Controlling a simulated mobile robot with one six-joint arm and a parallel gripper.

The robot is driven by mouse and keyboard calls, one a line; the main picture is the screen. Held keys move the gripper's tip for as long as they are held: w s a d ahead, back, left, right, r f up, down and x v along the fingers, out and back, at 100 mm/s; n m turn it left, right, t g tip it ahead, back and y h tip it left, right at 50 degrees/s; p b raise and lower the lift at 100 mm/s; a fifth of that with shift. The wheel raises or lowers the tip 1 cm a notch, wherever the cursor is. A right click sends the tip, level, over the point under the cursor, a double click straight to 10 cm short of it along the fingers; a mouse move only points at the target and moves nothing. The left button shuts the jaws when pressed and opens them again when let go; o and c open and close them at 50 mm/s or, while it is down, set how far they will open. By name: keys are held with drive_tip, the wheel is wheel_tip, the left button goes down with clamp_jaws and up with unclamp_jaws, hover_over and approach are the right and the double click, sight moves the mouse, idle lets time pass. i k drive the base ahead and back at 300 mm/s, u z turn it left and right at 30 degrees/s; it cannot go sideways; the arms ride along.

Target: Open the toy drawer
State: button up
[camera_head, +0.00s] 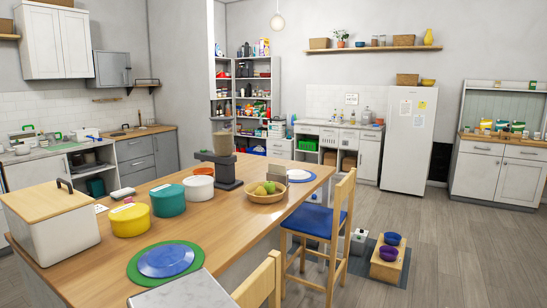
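No drawer in view is clearly marked as the toy drawer. The white cabinet (486,176) at the right has a drawer row with dark handles above its doors, and these look shut. The grey cabinet (136,166) at the left also has drawer fronts, which look shut. White drawer fronts (280,148) show below the back shelves, small and hard to read. My gripper is not in view, so its state and its place relative to these drawers do not show.
Wooden floor (455,250) is clear at the right.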

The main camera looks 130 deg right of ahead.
sight(283, 156)
drive_tip(key=i, duration=0.65)
drive_tip(key=u, duration=0.6)
drive_tip(key=k, duration=0.15)
drive_tip(key=z, duration=3)
drive_tip(key=i, duration=0.45)
